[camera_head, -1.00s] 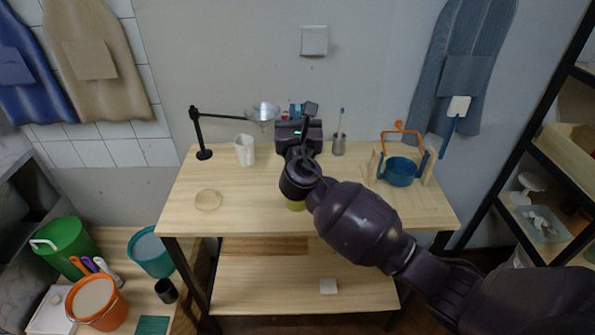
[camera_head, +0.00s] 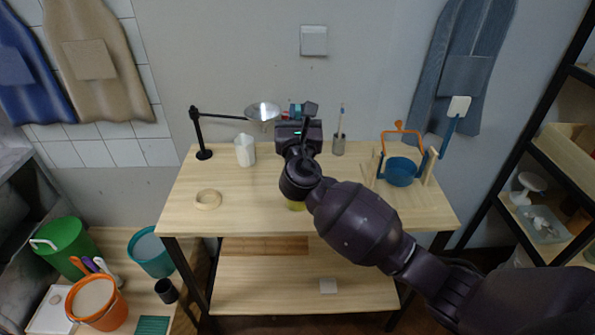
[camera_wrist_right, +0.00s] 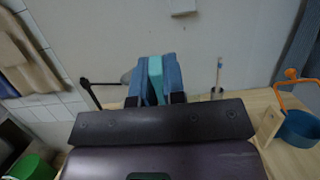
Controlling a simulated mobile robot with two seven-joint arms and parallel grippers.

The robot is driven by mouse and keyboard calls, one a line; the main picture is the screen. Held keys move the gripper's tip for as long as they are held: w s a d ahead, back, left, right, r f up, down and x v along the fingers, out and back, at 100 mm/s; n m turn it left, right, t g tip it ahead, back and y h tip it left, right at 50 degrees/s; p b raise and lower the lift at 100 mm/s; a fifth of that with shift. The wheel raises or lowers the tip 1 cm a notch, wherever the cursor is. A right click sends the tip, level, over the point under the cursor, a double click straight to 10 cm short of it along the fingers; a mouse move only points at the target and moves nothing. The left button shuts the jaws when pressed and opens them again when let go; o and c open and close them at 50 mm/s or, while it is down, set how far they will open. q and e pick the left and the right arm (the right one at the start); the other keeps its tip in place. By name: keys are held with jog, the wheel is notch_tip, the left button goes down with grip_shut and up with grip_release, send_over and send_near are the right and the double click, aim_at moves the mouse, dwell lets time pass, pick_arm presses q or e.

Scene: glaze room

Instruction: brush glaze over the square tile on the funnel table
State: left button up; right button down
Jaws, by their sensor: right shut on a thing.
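My right gripper (camera_head: 298,112) is over the back middle of the funnel table (camera_head: 240,215), pointing away from me. In the wrist view its blue fingers (camera_wrist_right: 154,82) are shut on a flat teal piece (camera_wrist_right: 155,78). The rest of that held thing is hidden, so I cannot tell whether it is a brush. A yellow-green item (camera_head: 296,206) shows partly under my right wrist. No square tile is visible on the tabletop; my arm hides part of it. A pale square piece (camera_head: 328,286) lies on the lower shelf. My left gripper is not in view.
A black stand holds a funnel (camera_head: 263,112) at the back left. A white jug (camera_head: 245,150), a pale ring (camera_head: 208,199), a cup with brushes (camera_head: 339,145) and a blue pot (camera_head: 400,172) under an orange handle stand around.

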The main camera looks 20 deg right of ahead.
aim_at(297, 105)
jog(key=shift+r, duration=2)
